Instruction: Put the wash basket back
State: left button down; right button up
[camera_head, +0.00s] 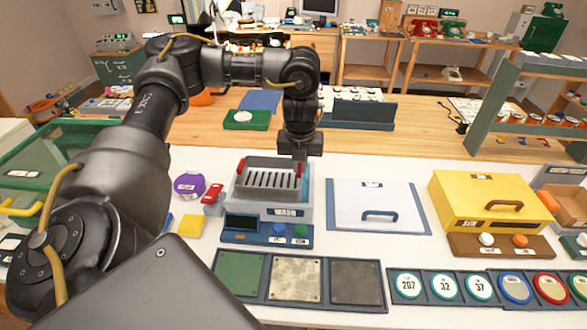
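The wash basket (268,179) is a dark grey slotted tray with red handles at its left and right ends. It sits at the top of the wash unit (287,212), a grey tub with a WASH label and a blue base with a small dark screen and buttons. I cannot tell whether it is fully seated or slightly raised. My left gripper (299,158) points down at the basket's right red handle, touching or just above it. Its fingers are too small and dark to show whether they are closed on the handle. My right gripper is not in view.
A white lidded box (378,200) and a yellow SUN box (488,200) stand to the right. A tray of square panels (299,281) lies in front. A purple round item (189,186) and a yellow block (191,226) are left of the wash unit.

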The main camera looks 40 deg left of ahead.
pick_arm(q)
jog(key=shift+w+f, duration=0.2)
jog(key=shift+f, duration=0.3)
jog(key=shift+w+f, duration=0.15)
jog(key=shift+f, duration=0.6)
notch_tip(320, 180, down, 3)
jog(key=shift+s+f+b, duration=0.15)
jog(key=shift+b, duration=0.2)
jog(key=shift+s+d+f, duration=0.1)
jog(key=shift+f, duration=0.1)
jog(key=c, duration=1.8)
grip_release()
jog(key=shift+f, duration=0.1)
jog(key=shift+c, duration=0.2)
jog(key=shift+o, duration=0.4)
jog(key=shift+f, duration=0.1)
jog(key=shift+w, duration=0.3)
jog(key=shift+r, duration=0.25)
jog(key=r, duration=0.4)
jog(key=r+p, duration=0.1)
jog(key=r, duration=0.3)
jog(key=s+r, duration=0.1)
jog(key=r, duration=0.3)
jog(key=shift+s+d, duration=0.1)
jog(key=shift+d, duration=0.25)
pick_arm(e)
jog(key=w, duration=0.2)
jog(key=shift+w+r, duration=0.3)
